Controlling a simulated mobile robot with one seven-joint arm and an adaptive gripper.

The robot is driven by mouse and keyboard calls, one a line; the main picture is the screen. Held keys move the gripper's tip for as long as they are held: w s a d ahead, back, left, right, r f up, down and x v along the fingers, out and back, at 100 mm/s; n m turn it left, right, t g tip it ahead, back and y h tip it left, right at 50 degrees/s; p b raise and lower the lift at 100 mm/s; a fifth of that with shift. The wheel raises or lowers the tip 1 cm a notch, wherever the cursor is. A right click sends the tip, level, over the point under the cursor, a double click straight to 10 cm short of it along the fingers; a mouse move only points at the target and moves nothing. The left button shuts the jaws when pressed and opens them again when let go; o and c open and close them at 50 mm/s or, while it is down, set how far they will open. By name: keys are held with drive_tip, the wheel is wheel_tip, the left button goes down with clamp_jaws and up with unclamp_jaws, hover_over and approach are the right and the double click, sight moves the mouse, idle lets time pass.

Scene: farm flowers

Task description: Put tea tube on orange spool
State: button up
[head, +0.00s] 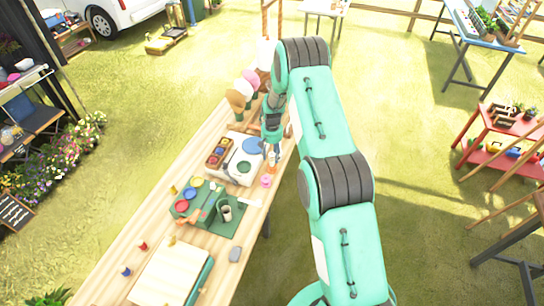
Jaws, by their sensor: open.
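My gripper (272,152) points down over the right side of the long wooden table, beside the white unit with round pads. It is open; its fingertips are small in the head view. A small orange thing (271,168) stands just below the fingertips; it may be the orange spool or part of the tea tube, and I cannot tell which. I cannot tell whether the fingers touch it. Small spool-like pieces stand near the front left: a red one (142,245), a blue one (126,271) and a yellowish one (171,240). I cannot single out the tea tube for certain.
The white unit (232,174) holds a brown compartment tray (218,153). A pink piece (266,181) lies close by. A green mat (226,230) bears a cup (227,213). A pale board (172,274) lies in front. Cone-shaped items (238,99) stand behind.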

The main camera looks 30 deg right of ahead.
wheel_tip(320, 180, up, 11)
drive_tip(key=b, duration=0.1)
drive_tip(key=shift+r, duration=0.2)
idle(0.9)
drive_tip(key=s+a+r+n+t, duration=0.1)
drive_tip(key=s+a+r, duration=0.4)
drive_tip(key=r, duration=0.6)
drive_tip(key=s+a+r+t, duration=0.1)
drive_tip(key=s+a+r, duration=0.2)
drive_tip(key=s+r, duration=0.55)
drive_tip(key=s+a+r+n+t, duration=0.1)
drive_tip(key=s+a+r, duration=0.3)
drive_tip(key=r, duration=1)
drive_tip(key=s+a+r+t, duration=0.1)
drive_tip(key=s+a+r, duration=0.1)
drive_tip(key=s+r, duration=0.35)
drive_tip(key=s+a+r, duration=0.2)
drive_tip(key=s, duration=0.6)
drive_tip(key=s+a, duration=0.2)
drive_tip(key=s, duration=0.7)
drive_tip(key=s+a+n+t, duration=0.1)
drive_tip(key=s+a, duration=0.1)
drive_tip(key=s, duration=0.7)
drive_tip(key=shift+n+t, duration=0.3)
drive_tip(key=shift+r, duration=0.1)
